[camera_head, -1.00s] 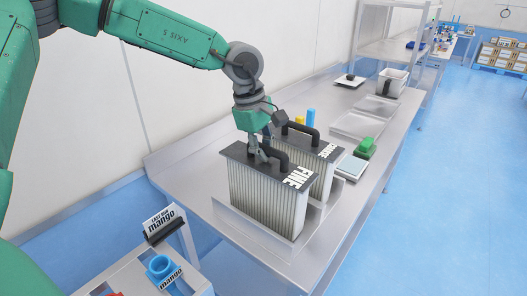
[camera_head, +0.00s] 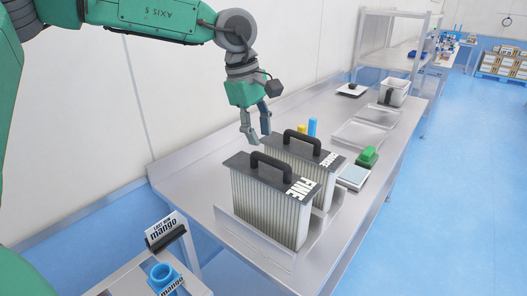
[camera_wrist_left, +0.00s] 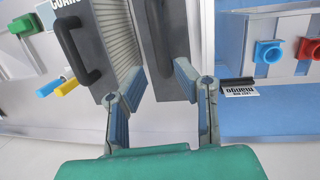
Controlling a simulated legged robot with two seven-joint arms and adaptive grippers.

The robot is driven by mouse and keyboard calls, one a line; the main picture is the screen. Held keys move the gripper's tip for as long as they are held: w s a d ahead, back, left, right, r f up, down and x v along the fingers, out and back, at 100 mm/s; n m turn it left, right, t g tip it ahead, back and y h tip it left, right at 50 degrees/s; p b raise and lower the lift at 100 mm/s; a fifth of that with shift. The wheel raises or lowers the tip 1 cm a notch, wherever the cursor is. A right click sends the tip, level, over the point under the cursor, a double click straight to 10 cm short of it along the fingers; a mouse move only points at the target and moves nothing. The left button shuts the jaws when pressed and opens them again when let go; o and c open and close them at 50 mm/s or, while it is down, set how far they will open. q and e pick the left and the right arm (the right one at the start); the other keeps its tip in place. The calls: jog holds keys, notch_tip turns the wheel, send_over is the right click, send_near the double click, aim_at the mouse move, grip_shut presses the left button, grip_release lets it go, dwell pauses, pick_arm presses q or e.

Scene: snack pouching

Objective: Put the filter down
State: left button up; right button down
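The FINE filter (camera_head: 275,209), a pleated block with a dark top and black handle, stands upright in a shallow tray (camera_head: 283,262) on the steel table. The COARSE filter (camera_head: 322,190) stands just behind it, also upright. My left gripper (camera_head: 256,139) is open and empty, above and to the left of both filters, apart from their handles. In the left wrist view, its spread fingers (camera_wrist_left: 160,88) point toward the dark FINE filter (camera_wrist_left: 163,45), with the COARSE filter (camera_wrist_left: 117,30) to the left. My right gripper is not in view.
A green item (camera_head: 368,156) sits by a small scale (camera_head: 352,177) right of the filters. Blue (camera_head: 312,127) and yellow (camera_head: 301,130) items stand behind. Empty trays (camera_head: 360,135) lie farther back. A side stand holds a mango sign (camera_head: 164,228) and blue cup (camera_head: 162,273).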

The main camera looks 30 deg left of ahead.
pick_arm(q)
jog(key=v, duration=0.4)
jog(key=shift+a, duration=0.2)
jog(key=shift+d, duration=0.15)
